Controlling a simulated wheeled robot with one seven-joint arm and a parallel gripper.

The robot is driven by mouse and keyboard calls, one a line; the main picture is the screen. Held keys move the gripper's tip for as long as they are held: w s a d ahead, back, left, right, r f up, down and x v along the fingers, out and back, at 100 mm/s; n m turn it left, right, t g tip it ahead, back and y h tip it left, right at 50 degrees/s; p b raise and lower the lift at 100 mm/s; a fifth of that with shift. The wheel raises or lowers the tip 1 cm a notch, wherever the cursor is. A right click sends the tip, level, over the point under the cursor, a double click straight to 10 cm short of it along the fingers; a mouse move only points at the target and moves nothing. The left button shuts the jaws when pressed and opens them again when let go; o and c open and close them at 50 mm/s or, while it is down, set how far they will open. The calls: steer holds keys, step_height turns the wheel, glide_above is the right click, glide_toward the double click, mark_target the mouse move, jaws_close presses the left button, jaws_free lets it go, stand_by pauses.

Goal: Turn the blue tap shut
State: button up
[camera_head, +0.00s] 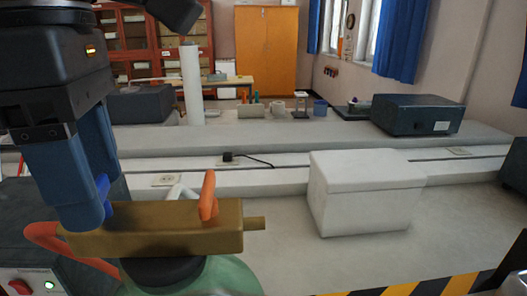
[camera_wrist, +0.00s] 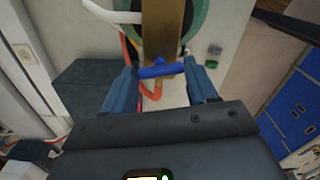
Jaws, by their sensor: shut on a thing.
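The blue tap (camera_head: 104,188) is a small lever on the left part of a brass manifold block (camera_head: 160,238). In the wrist view the blue tap (camera_wrist: 165,70) lies crosswise over the long brass block (camera_wrist: 162,35). My gripper (camera_head: 92,200) comes down from above, its two blue fingers on either side of the lever. In the wrist view my gripper (camera_wrist: 164,73) is shut on the lever, with a finger at each end. In the head view the near finger hides most of the lever.
An orange tap (camera_head: 208,196) and a white tap (camera_head: 180,192) stand on the same block, to the right. An orange hose (camera_head: 62,245) curves at the left. A green rounded body (camera_head: 215,278) is below the block. A white box (camera_head: 365,192) stands on the bench at right.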

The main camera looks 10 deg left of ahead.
steer(key=shift+m, duration=1.2)
steer(key=o, duration=1.1)
steer(key=shift+c, duration=0.2)
steer(key=shift+r+b, duration=0.4)
steer(key=shift+r, duration=3.5)
